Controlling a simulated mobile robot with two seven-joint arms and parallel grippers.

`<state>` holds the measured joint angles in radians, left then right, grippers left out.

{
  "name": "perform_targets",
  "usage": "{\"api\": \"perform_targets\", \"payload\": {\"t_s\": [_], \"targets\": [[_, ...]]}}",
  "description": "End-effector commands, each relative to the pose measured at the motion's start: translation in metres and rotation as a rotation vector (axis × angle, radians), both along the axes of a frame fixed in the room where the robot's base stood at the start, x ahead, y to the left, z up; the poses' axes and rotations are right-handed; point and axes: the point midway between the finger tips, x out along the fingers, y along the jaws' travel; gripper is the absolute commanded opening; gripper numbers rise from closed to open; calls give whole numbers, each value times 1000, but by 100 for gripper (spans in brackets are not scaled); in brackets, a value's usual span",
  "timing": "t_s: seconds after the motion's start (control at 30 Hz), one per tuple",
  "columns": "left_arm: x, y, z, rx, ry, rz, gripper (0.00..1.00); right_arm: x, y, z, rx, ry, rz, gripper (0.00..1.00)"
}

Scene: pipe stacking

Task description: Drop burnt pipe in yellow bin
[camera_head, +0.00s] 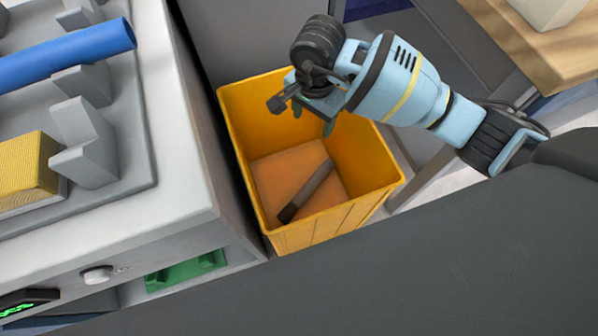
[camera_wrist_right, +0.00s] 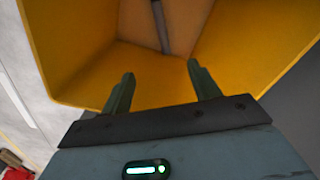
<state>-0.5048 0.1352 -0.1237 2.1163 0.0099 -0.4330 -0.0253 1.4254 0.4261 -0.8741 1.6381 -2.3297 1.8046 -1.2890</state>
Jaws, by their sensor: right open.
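The yellow bin (camera_head: 385,192) stands in the middle of the head view, beside the grey workstation. The burnt pipe (camera_head: 306,192), dark and brownish, lies inside it on the bin floor, tilted in the picture. My right gripper (camera_head: 304,112) is above the bin's far part, open and empty, apart from the pipe. In the right wrist view the two fingers (camera_wrist_right: 161,92) are spread over the yellow bin (camera_wrist_right: 75,45), and the burnt pipe (camera_wrist_right: 160,25) shows beyond them, partly cut off by the frame's top. My left gripper is not in view.
The grey workstation (camera_head: 190,190) on the left carries a blue pipe (camera_head: 65,56), grey holders (camera_head: 85,140) and a yellow block (camera_head: 25,172). A wooden table (camera_head: 545,45) is at the top right. A green part (camera_head: 185,272) shows under the workstation's edge.

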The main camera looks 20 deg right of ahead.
Motion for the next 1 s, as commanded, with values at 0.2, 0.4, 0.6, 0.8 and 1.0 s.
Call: {"api": "perform_targets", "payload": {"t_s": [0.2, 0.4, 0.6, 0.8, 1.0], "targets": [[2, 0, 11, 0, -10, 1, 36, 1, -1, 36, 0, -4, 0, 61], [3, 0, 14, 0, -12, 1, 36, 0, 0, 47, 0, -1, -1, 61], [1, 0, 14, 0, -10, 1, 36, 0, 0, 47, 0, 0, -1, 61], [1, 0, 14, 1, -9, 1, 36, 0, 0, 47, 1, -1, -1, 61], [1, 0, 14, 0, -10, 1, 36, 0, 0, 47, 1, -1, -1, 61]]}}
